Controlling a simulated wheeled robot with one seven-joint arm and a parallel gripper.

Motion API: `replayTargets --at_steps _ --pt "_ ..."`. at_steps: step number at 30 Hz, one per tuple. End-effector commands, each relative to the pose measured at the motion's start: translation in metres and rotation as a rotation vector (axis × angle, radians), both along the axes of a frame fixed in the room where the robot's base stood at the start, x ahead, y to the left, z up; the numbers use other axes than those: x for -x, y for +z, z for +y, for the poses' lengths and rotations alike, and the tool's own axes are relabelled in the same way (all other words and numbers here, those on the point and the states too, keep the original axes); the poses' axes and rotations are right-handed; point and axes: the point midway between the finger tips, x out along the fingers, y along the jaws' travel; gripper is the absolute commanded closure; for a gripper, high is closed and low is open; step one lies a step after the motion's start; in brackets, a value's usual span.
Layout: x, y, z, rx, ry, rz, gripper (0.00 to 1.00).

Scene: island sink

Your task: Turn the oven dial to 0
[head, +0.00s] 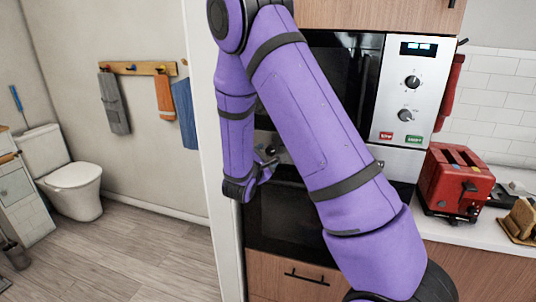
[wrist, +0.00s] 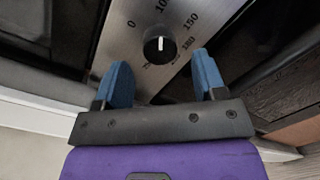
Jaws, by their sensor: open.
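The oven dial (wrist: 160,44) is a round black knob on a brushed metal panel (wrist: 115,45) in the wrist view. Its white mark points up in the picture, towards a label that starts with 10 and is cut by the frame edge. The 0 label is to the upper left and 150 to the upper right. My gripper (wrist: 162,68) is open, its two blue fingers apart, below and to either side of the dial. Neither finger visibly touches it. In the head view, my gripper (head: 267,163) is at the oven panel, where my arm hides much of the oven (head: 280,220).
A microwave (head: 425,70) with two knobs and red and green buttons is above the oven. A red toaster (head: 455,182) stands on the counter at right. A white wall edge (head: 208,120) runs just left of the oven. The floor (head: 130,255) at left is clear.

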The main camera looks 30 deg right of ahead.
Motion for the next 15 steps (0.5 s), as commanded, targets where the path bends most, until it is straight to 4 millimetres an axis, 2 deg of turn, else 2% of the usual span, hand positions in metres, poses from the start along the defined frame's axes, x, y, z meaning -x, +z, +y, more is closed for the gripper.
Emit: replayTargets --at_steps 6,15 --pt "-0.013 0.0 -0.019 -0.001 -0.001 0.0 0.36" --pt "-0.016 0.0 -0.023 0.0 0.0 0.0 0.36"
